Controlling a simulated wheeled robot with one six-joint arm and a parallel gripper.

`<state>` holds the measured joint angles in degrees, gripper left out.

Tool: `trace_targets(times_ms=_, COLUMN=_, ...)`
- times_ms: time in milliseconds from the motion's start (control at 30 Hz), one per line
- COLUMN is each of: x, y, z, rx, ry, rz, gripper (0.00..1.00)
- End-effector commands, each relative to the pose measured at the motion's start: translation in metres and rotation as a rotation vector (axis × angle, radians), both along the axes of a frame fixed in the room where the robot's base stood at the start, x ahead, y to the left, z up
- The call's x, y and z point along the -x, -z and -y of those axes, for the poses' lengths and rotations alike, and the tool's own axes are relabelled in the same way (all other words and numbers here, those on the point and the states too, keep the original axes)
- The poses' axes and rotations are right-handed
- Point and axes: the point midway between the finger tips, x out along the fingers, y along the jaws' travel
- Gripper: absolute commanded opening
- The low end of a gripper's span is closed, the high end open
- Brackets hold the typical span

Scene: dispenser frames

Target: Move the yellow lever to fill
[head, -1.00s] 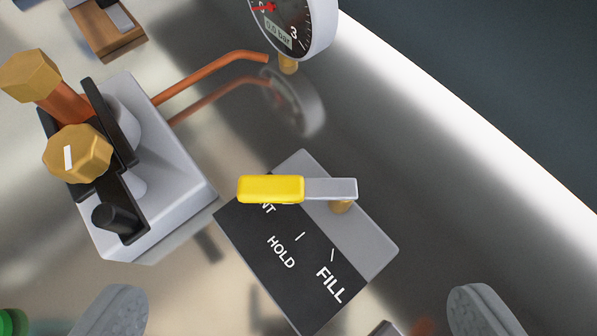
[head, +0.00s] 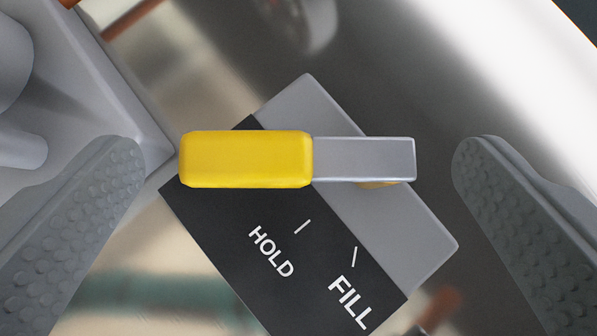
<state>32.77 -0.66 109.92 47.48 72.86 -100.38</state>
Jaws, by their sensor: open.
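The yellow lever (head: 246,159) has a yellow grip on the left and a grey metal arm (head: 364,159) on the right, above a brass pivot that is mostly hidden. It lies level across a grey block with a black label plate (head: 250,215). HOLD and FILL marks show below the lever; the VENT-side mark is covered by its grip. The lever points away from both visible marks. My gripper (head: 298,145) is open, with one finger left of the lever and one right of it. Neither finger appears to touch it.
A grey valve housing (head: 85,75) fills the upper left, close to my left finger. A shiny metal surface lies around the block. A blurred reflection of the gauge shows at the top. The upper right is clear.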

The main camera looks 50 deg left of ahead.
Motion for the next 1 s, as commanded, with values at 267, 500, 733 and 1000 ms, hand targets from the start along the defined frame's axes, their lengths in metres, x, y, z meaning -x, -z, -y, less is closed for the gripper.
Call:
trace_targets(times_ms=267, x=0.0, y=0.0, z=0.0, rx=0.0, ry=0.0, rz=0.0, gripper=0.46)
trace_targets(times_ms=500, x=-0.001, y=0.001, z=0.002, rx=0.001, ry=-0.039, rz=-0.002, gripper=0.34)
trace_targets(times_ms=733, x=-0.001, y=0.001, z=0.01, rx=0.001, ry=-0.238, rz=-0.002, gripper=0.34)
trace_targets(times_ms=1000, x=-0.001, y=0.0, z=0.015, rx=0.0, ry=-0.38, rz=0.0, gripper=0.34)
